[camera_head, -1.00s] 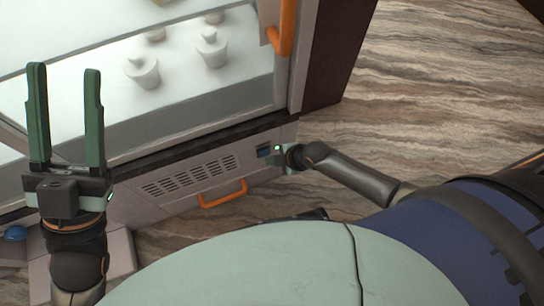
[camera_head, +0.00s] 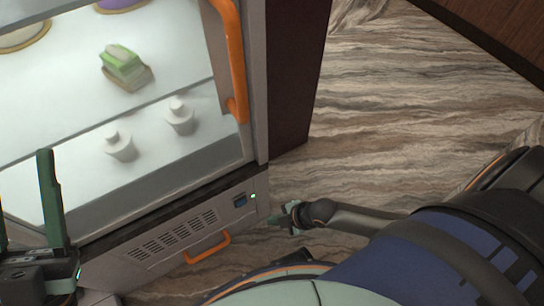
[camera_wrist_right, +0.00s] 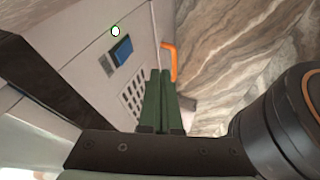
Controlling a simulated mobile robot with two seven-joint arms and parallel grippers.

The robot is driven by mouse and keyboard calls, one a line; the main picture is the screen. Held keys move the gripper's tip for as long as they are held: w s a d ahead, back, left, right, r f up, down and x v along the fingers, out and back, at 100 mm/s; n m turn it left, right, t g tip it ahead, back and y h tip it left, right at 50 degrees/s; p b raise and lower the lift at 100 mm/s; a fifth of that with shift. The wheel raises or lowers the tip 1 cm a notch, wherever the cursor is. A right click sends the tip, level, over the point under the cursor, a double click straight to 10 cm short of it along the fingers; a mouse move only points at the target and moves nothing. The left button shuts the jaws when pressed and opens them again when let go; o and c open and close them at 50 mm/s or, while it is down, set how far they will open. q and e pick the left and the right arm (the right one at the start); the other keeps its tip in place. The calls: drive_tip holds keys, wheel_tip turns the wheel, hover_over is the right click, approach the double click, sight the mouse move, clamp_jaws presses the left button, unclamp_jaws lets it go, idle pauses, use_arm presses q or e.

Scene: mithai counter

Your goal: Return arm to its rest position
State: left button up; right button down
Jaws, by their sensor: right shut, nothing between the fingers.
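My right arm reaches in from the right in the head view, low in front of the display cabinet (camera_head: 95,266). Its gripper (camera_head: 276,220) is small there, beside the cabinet's lower corner. In the right wrist view the two green fingers of this gripper (camera_wrist_right: 160,78) lie together, shut and empty. My left gripper (camera_head: 26,195) stands upright at the left edge of the head view. Its fingers are wide apart with nothing between them, and one finger is mostly cut off by the frame.
The cabinet has an orange door handle (camera_head: 231,60) and a lower orange handle (camera_head: 207,249). Behind its glass are two white lidded pots (camera_head: 120,146) (camera_head: 180,117) and a green-and-white stack (camera_head: 122,62). Marbled floor (camera_head: 400,110) right of the cabinet is clear.

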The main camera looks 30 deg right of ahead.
use_arm(q)
drive_tip(key=w+a+f+n+g+y+p, duration=0.4)
drive_tip(key=w+f+n+y+p, duration=0.5)
drive_tip(key=p, duration=0.7)
drive_tip(key=s+f+n+g+y+p, duration=0.1)
drive_tip(key=s+f+g+y+p, duration=0.3)
drive_tip(key=s+f+g+p, duration=0.4)
drive_tip(key=s+f+p, duration=0.1)
drive_tip(key=s+p, duration=0.2)
drive_tip(key=p, duration=0.1)
drive_tip(key=shift+f+n+g, duration=0.3)
drive_tip(key=shift+f, duration=0.1)
use_arm(e)
drive_tip(key=s+r+m+t+h, duration=0.2)
drive_tip(key=r+m, duration=1.3)
drive_tip(key=r, duration=2)
drive_tip(key=shift+s+d+t, duration=0.3)
drive_tip(key=shift+s+t, duration=0.35)
drive_tip(key=shift+t, duration=0.35)
use_arm(q)
drive_tip(key=shift+a, duration=0.1)
